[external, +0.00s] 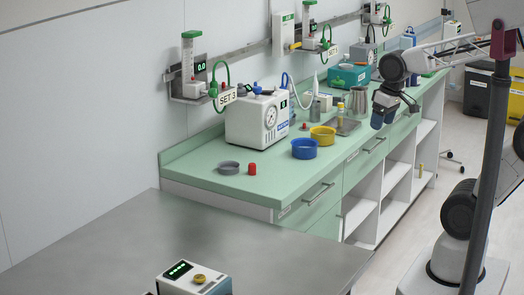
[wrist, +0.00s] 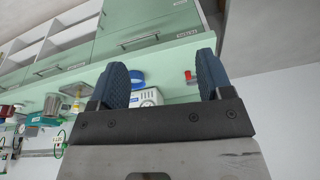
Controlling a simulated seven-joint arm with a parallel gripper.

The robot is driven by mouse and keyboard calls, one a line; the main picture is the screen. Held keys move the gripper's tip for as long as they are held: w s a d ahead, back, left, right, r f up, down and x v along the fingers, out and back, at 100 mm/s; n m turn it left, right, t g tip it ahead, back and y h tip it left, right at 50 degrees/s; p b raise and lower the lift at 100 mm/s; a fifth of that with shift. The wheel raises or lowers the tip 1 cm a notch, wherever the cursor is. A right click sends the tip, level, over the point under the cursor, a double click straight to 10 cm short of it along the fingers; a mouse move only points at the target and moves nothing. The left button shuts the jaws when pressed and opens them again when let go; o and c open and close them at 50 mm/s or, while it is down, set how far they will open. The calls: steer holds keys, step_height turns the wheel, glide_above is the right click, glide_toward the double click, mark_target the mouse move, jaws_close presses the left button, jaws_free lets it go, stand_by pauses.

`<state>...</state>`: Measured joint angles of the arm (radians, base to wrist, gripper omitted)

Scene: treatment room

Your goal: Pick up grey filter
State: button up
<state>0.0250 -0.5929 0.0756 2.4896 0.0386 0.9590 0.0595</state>
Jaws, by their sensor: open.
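A low grey ring-shaped piece (external: 229,167), which looks like the grey filter, lies flat on the near left end of the green counter (external: 262,192). A small red cylinder (external: 252,169) stands just right of it. My gripper (external: 381,115) hangs in the air by the counter's right front edge, far to the right of the grey piece. In the wrist view my gripper (wrist: 163,70) shows two dark blue fingers spread apart with nothing between them gripped.
A blue ring (external: 304,148) and a yellow ring (external: 322,136) lie between my gripper and the grey piece. A white gauge unit (external: 257,120) stands behind them. A metal jug (external: 357,101) stands near my gripper. The counter's near left end is mostly clear.

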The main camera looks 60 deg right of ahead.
steer(key=w+d+r+m+y, duration=0.2)
steer(key=w+m, duration=0.2)
steer(key=w, duration=0.7)
steer(key=w+d+r+m+y, duration=0.2)
steer(key=w+m, duration=0.2)
steer(key=w, duration=0.7)
steer(key=w+d+r+m+y, duration=0.2)
steer(key=w+m, duration=0.2)
steer(key=w, duration=0.7)
steer(key=m+t+y, duration=0.4)
steer(key=m+y, duration=0.2)
steer(key=m, duration=0.4)
glide_toward(240, 89)
steer(key=shift+w+a+r, duration=0.4)
steer(key=shift+w+a, duration=0.15)
steer(key=shift+w, duration=0.1)
steer(key=shift+x, duration=1.3)
